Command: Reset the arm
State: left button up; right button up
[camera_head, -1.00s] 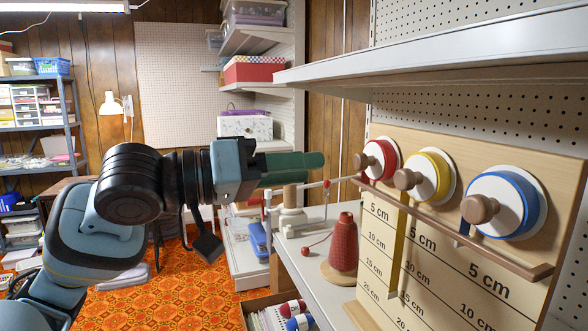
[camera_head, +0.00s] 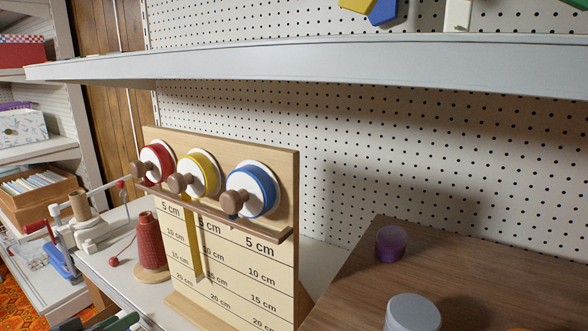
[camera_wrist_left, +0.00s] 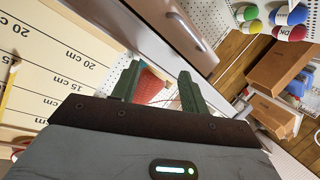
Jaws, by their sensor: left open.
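The red thread cone (camera_wrist_left: 150,88) shows beyond and partly behind the fingers there. In the head view the cone (camera_head: 150,243) stands upright on its wooden base, apart from the gripper. My right gripper is in neither view.
A ribbon board (camera_head: 265,258) with red, yellow and blue spools stands at the centre. A yellow ribbon (camera_head: 193,235) hangs down its front. A winder (camera_head: 85,220) stands to the left. A brown table (camera_head: 350,285) at right holds a purple jar (camera_head: 390,243) and a grey-lidded jar (camera_head: 412,312).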

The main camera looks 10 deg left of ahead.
pick_arm(q)
jog(key=s+d+f+m+g+y+p, duration=0.1)
jog(key=s+d+f+g, duration=0.15)
jog(key=s+f, duration=0.5)
jog(key=s+d+f+m+g+p, duration=0.15)
jog(key=s+d+f, duration=0.3)
jog(key=f, duration=0.55)
jog(key=s+d+f+m+p, duration=0.1)
jog(key=s+d+f, duration=0.3)
jog(key=s+d, duration=0.2)
jog(key=s+d+f+m+g+p, duration=0.1)
jog(key=s+d+f, duration=0.3)
jog(key=s, duration=0.6)
jog(key=shift+d+f+m, duration=0.35)
jog(key=shift+d+m, duration=0.1)
jog(key=shift+d, duration=0.5)
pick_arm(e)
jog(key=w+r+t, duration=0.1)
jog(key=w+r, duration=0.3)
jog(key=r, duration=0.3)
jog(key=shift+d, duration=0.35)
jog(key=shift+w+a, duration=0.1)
